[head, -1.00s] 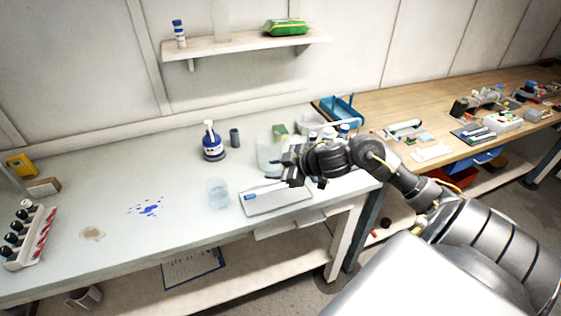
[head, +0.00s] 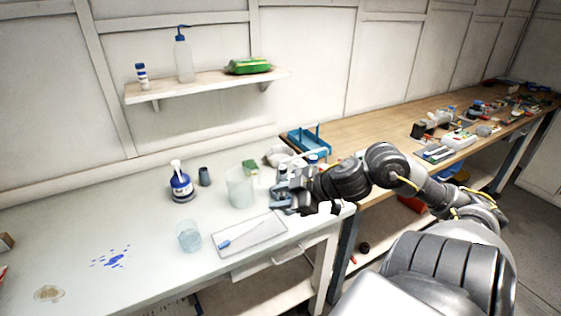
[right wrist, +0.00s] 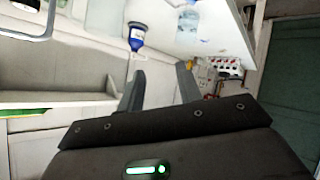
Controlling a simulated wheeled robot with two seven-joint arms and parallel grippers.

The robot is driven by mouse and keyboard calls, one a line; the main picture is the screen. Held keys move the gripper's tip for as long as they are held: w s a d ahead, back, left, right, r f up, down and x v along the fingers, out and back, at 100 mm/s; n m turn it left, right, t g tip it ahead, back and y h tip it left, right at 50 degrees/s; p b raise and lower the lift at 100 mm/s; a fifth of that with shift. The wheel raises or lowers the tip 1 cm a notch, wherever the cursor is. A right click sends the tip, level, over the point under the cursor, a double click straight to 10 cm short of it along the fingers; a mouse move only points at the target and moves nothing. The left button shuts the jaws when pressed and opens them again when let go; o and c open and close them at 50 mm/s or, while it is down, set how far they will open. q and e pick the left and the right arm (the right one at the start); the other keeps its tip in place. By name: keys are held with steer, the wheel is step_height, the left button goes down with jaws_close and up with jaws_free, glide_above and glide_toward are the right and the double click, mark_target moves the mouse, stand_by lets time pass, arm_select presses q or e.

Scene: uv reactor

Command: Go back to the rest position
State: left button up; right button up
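My right gripper (head: 280,192) is at the end of my right arm, which reaches in from the right over the right part of the white bench (head: 150,265). In the right wrist view its two fingers (right wrist: 160,85) stand apart with nothing visible between them. In the head view the gripper is in front of part of the bench's far right area, near a clear container (head: 240,187) and above and right of a shallow tray (head: 265,234). I cannot tell whether it touches anything. My left gripper is in neither view.
A blue-labelled bottle (head: 181,186), a dark cup (head: 204,176) and a glass beaker (head: 188,236) stand on the bench. A thin blue-tipped item (head: 224,243) lies on the tray. Blue spots (head: 114,257) mark the left. A wall shelf (head: 205,86) holds bottles. A wooden bench (head: 385,108) continues right.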

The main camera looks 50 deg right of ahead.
stand_by(0.6)
steer(key=s+a+f+m+g+h, duration=0.1)
steer(key=s+a+f+m+h, duration=0.2)
steer(key=f, duration=0.6)
steer(key=s+a+f+m+h, duration=0.2)
steer(key=s+f+m, duration=0.15)
steer(key=f, duration=0.55)
steer(key=s+a+f+g+y, duration=0.1)
steer(key=s+a+f+g, duration=0.6)
steer(key=s+a, duration=0.55)
step_height(320, 180, down, 28)
steer(key=b, duration=0.2)
steer(key=s+d+f+g, duration=0.2)
steer(key=s+d+f, duration=0.1)
steer(key=s+f, duration=1.3)
steer(key=shift+s+f+b, duration=0.3)
steer(key=shift+f+b, duration=0.05)
steer(key=shift+f, duration=0.05)
